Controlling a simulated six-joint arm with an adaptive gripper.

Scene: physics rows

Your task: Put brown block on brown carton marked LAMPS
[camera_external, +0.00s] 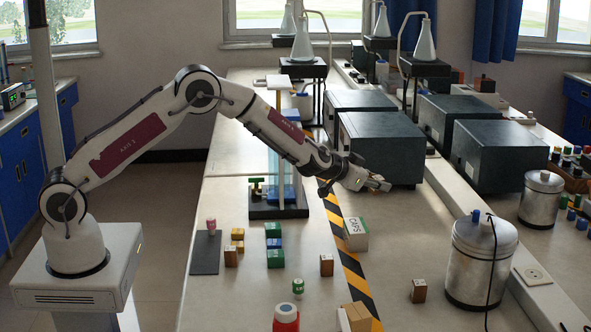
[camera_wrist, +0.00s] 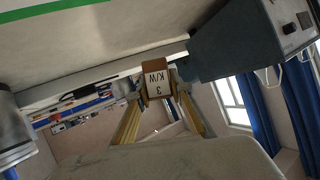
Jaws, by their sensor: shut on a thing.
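My gripper (camera_external: 379,184) is stretched out to the right, above the table and in front of the dark boxes. In the wrist view my gripper (camera_wrist: 157,84) is shut on a brown block (camera_wrist: 157,78) with a white label reading "3 K/W". The block is hard to make out in the external view. A tan-brown carton (camera_external: 358,315) stands at the bottom edge, nearer the camera than my gripper. It is partly cut off and no LAMPS marking is readable. Other brown blocks stand at left (camera_external: 231,256), middle (camera_external: 326,264) and right (camera_external: 418,290).
A carton marked CAPS (camera_external: 355,233) stands below my gripper beside the striped tape. Dark boxes (camera_external: 380,147) stand close behind. A metal canister (camera_external: 481,262) stands at right.

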